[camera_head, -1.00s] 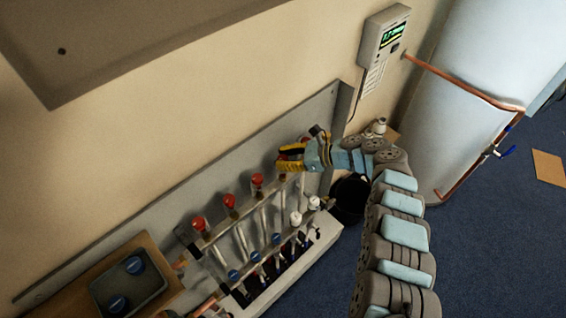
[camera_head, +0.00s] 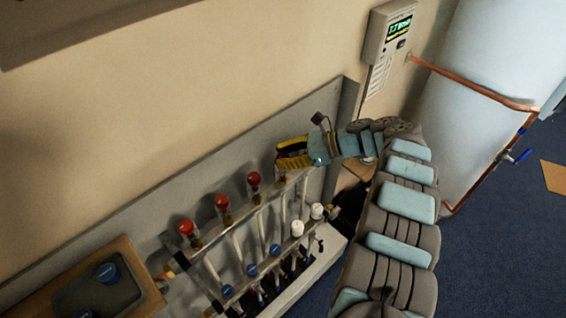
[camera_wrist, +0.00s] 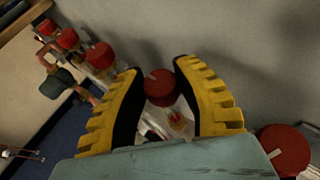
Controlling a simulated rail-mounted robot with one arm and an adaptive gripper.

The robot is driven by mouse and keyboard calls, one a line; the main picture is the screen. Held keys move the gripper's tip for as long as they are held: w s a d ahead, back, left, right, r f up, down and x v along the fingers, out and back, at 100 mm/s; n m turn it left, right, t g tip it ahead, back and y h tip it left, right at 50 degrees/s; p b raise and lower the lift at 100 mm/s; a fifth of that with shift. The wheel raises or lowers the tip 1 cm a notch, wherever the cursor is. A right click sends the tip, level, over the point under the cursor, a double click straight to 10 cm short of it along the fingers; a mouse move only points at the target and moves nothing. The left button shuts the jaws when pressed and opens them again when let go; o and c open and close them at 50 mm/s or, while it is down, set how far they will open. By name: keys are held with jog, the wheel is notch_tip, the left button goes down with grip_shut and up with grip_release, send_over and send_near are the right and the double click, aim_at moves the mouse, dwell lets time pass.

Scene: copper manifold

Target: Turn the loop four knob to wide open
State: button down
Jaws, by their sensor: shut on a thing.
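A row of red knobs tops the manifold's upper rail (camera_head: 207,235). Three show clearly left of my gripper (camera_head: 280,156) in the head view: a far-left knob (camera_head: 187,227), a second (camera_head: 222,202) and a third (camera_head: 253,179). My gripper's yellow fingers (camera_wrist: 158,66) are shut on the knob past those three, the loop four knob (camera_wrist: 160,88). It sits between the fingers in the wrist view; its pointer mark is not clear there. In the head view the gripper mostly hides it. Another red knob (camera_wrist: 284,150) with a pale pointer mark lies at the wrist view's lower right.
Blue caps (camera_head: 252,270) and white caps (camera_head: 297,228) line the lower rail. A wooden-framed tray (camera_head: 145,283) is at lower left. A wall controller (camera_head: 388,40) and a pale tank (camera_head: 480,60) with copper pipe (camera_head: 470,88) stand right. Wall space above the row is clear.

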aim_at(283, 156)
jog(key=shift+b, duration=0.75)
jog(key=c, duration=0.7)
grip_release()
jog(key=shift+r, duration=0.1)
jog(key=shift+r, duration=4.9)
